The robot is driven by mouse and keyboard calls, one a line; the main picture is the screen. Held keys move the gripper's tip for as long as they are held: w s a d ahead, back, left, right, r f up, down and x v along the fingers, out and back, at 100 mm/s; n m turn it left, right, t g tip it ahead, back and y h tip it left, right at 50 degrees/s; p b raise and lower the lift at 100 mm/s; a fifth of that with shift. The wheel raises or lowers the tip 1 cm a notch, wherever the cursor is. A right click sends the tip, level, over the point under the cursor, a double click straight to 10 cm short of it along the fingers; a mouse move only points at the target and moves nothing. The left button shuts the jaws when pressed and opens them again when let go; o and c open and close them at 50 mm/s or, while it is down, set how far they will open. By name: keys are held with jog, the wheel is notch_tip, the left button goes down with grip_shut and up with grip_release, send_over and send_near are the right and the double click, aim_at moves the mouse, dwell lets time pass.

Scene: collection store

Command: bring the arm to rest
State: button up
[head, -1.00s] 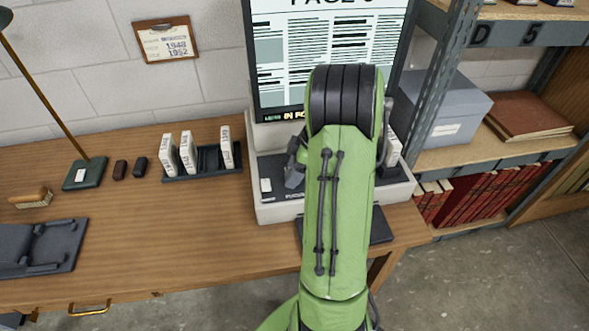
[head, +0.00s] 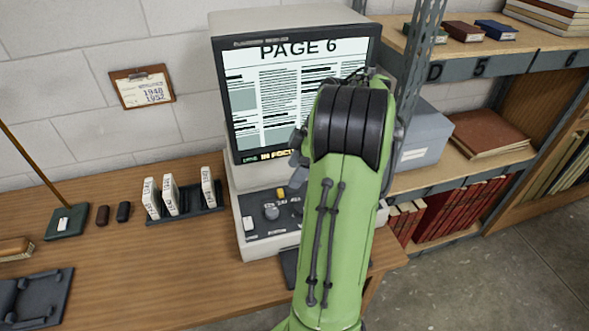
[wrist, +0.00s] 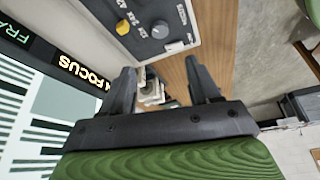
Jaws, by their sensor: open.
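My green arm rises in front of the microfilm reader (head: 225,190) in the head view. My gripper shows in the wrist view (wrist: 165,82) with its two dark fingers apart and nothing between them. In the head view the gripper is mostly hidden behind my arm, with a grey part showing at its left, near the screen's lower right. The reader's screen (head: 265,95) reads "PAGE 6" and "IN FOCUS". Its control panel (wrist: 150,15), with a yellow knob and a grey knob, lies beyond the fingers in the wrist view, apart from them.
A black rack (head: 208,214) with white boxes stands on the wooden desk (head: 150,270), left of the reader. A lamp base (head: 67,222) is farther left. Shelving (head: 470,155) with a grey box (head: 425,135) and red books stands close on the right. Floor shows at lower right.

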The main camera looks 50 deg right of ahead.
dwell(0.3)
jog(key=a+r+m+h+p, duration=0.15)
jog(key=a+r, duration=0.35)
jog(key=a, duration=0.6)
jog(key=a+r+m, duration=0.3)
jog(key=a+r, duration=0.2)
jog(key=a, duration=0.7)
jog(key=s+a+m+t+h+p, duration=0.1)
jog(key=s+a, duration=0.4)
jog(key=s, duration=0.5)
jog(key=f+m+t, duration=0.1)
jog(key=m, duration=0.1)
jog(key=shift+s+m, duration=0.3)
jog(key=shift+m, duration=0.05)
jog(key=shift+r, duration=0.1)
